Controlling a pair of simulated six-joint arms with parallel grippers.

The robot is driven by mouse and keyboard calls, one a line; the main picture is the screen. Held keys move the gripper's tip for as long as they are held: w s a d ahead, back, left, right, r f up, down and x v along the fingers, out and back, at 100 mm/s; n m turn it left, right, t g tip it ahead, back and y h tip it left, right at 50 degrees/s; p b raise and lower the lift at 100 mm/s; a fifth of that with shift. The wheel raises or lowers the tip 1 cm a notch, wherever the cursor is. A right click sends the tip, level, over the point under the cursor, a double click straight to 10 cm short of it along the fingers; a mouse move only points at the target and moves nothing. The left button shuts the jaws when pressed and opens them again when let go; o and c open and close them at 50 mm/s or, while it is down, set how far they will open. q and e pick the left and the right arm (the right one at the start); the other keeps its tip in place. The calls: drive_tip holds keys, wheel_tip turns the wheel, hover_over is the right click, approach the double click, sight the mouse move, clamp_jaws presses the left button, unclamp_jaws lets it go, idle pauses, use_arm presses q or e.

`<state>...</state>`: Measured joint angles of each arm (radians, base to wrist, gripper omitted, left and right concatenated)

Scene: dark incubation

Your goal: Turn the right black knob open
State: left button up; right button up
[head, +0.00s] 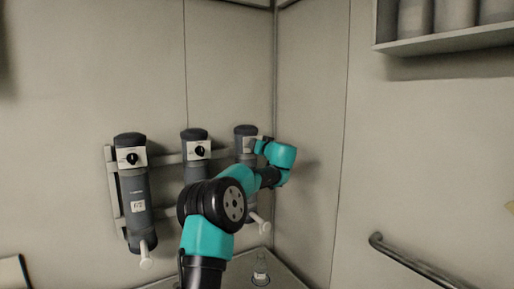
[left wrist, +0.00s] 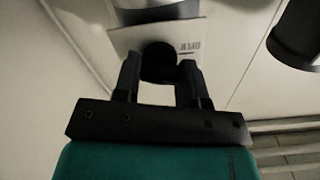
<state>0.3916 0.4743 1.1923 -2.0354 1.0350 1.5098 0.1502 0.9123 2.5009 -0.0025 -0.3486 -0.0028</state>
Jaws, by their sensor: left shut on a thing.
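The right dark cylinder (head: 246,131) hangs on the wall rack near the corner. Its pale knob plate (head: 249,143) is partly covered by my left gripper (head: 260,146), which reaches it from the right. In the left wrist view, the right black knob (left wrist: 158,60) sits on the pale plate (left wrist: 186,38) between the two fingers of my left gripper (left wrist: 159,70). The fingers are shut on the knob. The knob's exact angle is hard to read there. My right gripper is not in view.
The left cylinder (head: 136,208) and middle cylinder (head: 194,134) hang on the same rack (head: 110,180), each with a black knob. A small glass vessel (head: 261,270) stands below. A shelf (head: 440,42) and a rail (head: 415,265) are on the right wall.

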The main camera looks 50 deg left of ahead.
use_arm(q)
drive_tip(key=n, duration=0.3)
drive_tip(key=shift+n, duration=0.3)
idle(0.4)
drive_tip(key=o, duration=0.9)
drive_tip(key=v, duration=1.7)
drive_tip(key=shift+d, duration=0.2)
